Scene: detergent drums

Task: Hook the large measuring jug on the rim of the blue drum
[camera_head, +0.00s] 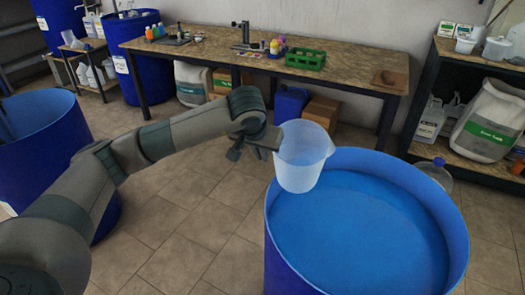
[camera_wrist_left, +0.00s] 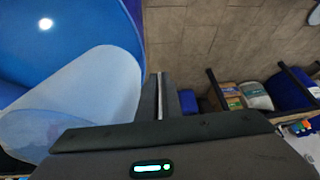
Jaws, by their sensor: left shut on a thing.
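The large measuring jug (camera_head: 303,158) is pale, translucent and close to upright. It overlaps the far-left rim of the open blue drum (camera_head: 452,215) in the head view, with its lower part over the drum's blue inside. I cannot tell whether it touches the rim. My left gripper (camera_head: 262,143) is to the left of the jug, shut on its handle side; the handle itself is mostly hidden. In the left wrist view the jug (camera_wrist_left: 85,105) lies left of the fingers (camera_wrist_left: 162,97), with the drum (camera_wrist_left: 60,30) behind it. My right gripper is out of view.
Another blue drum (camera_head: 45,125) stands at the left, behind my left arm. A workbench (camera_head: 340,78) with a green crate (camera_head: 305,59) runs along the back wall. A shelf (camera_head: 455,65) with containers is at the right. Tiled floor (camera_head: 220,245) left of the drum is clear.

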